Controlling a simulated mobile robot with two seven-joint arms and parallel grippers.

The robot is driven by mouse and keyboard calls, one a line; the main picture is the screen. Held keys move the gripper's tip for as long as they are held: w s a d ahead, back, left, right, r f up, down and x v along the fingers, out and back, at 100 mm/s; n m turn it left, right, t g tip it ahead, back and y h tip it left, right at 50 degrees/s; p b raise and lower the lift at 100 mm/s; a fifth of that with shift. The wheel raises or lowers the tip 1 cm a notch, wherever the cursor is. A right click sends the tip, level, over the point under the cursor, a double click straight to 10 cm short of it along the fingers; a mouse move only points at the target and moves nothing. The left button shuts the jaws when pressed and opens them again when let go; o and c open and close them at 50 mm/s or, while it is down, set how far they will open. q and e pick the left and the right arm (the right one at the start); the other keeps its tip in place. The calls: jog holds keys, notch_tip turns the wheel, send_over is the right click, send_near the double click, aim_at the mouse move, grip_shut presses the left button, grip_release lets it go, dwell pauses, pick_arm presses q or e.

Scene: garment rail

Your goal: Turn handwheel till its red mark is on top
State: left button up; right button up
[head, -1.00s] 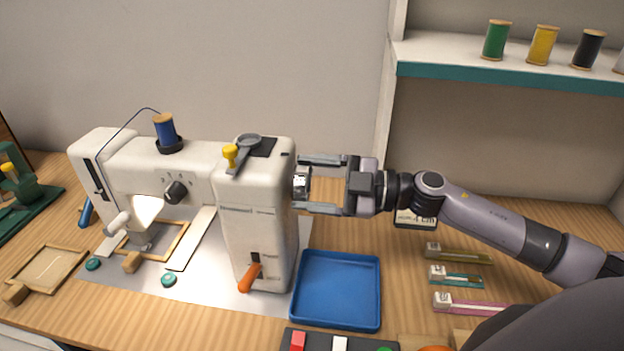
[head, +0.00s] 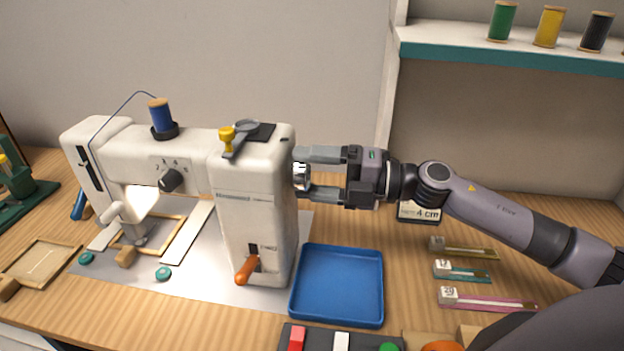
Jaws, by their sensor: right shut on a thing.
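A white sewing machine (head: 232,190) stands on the wooden table. Its handwheel (head: 301,177) is a shiny metal part on the machine's right side, mostly hidden between my fingers. No red mark shows on the part I can see. My right gripper (head: 308,176) comes in from the right, with one finger above and one below the handwheel, and is shut on it. My left gripper is not in view.
A blue tray (head: 378,288) lies right of the machine, below my right gripper. A sign reading 4 cm (head: 419,212) stands behind my arm. Labelled strips (head: 462,271) lie at the right. A shelf (head: 510,54) with thread spools is above.

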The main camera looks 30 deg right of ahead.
jog(key=shift+f+n+b, duration=0.2)
jog(key=shift+n+b, duration=0.35)
jog(key=shift+n, duration=0.35)
jog(key=shift+f+n+b, duration=0.1)
jog(key=shift+n+b, duration=0.55)
jog(key=shift+n, duration=0.35)
jog(key=n+b, duration=0.2)
jog(key=shift+f+n, duration=0.1)
jog(key=shift+n, duration=0.2)
jog(key=n+b, duration=0.3)
jog(key=shift+w+d, duration=0.1)
pick_arm(q)
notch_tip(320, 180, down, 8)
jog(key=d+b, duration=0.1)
jog(key=b, duration=0.1)
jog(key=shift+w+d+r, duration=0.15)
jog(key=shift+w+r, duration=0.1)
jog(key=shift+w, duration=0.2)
pick_arm(e)
jog(key=shift+n, duration=1.6)
jog(key=o, duration=1)
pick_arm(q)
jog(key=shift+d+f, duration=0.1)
pick_arm(e)
jog(key=shift+d, duration=0.15)
